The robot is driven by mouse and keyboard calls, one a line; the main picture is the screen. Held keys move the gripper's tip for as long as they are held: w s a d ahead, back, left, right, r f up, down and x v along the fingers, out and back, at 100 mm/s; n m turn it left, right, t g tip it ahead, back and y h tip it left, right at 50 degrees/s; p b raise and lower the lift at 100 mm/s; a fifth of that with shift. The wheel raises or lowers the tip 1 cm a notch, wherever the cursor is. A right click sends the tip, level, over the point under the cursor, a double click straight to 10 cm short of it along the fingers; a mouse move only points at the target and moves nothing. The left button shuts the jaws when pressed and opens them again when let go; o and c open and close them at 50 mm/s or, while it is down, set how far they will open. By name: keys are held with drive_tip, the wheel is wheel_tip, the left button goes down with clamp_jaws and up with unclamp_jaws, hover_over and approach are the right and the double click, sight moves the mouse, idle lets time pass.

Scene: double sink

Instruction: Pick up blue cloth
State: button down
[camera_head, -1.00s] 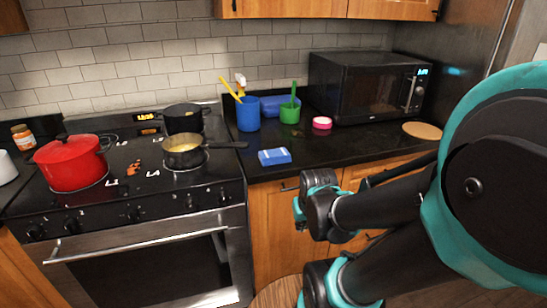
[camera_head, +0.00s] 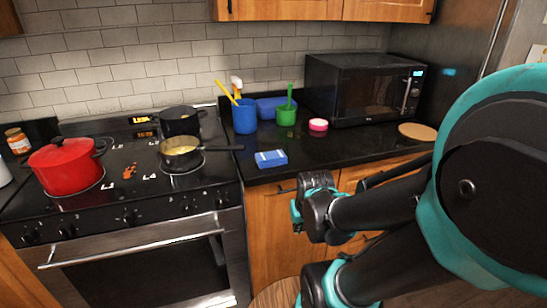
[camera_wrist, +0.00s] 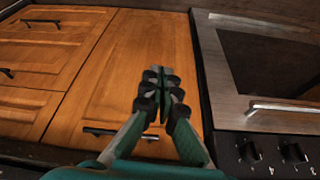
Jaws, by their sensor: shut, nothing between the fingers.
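The blue cloth (camera_head: 271,158) looks like a small, flat blue block with a paler top. It lies on the black counter near the front edge, just right of the stove, in the head view. My gripper (camera_head: 297,216) is below the counter edge, in front of the cabinet, lower right of the cloth and apart from it. In the wrist view my gripper (camera_wrist: 162,82) has its fingers together, with nothing between them. The cloth is not in the wrist view.
A blue cup (camera_head: 245,116), a green cup (camera_head: 286,115) and a pink round item (camera_head: 318,125) stand behind the cloth. A pan (camera_head: 181,153) on the stove has its handle reaching toward the counter. A microwave (camera_head: 362,88) stands at right. Wooden cabinet doors (camera_wrist: 135,65) face my gripper.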

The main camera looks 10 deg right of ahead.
sight(271, 155)
idle(0.3)
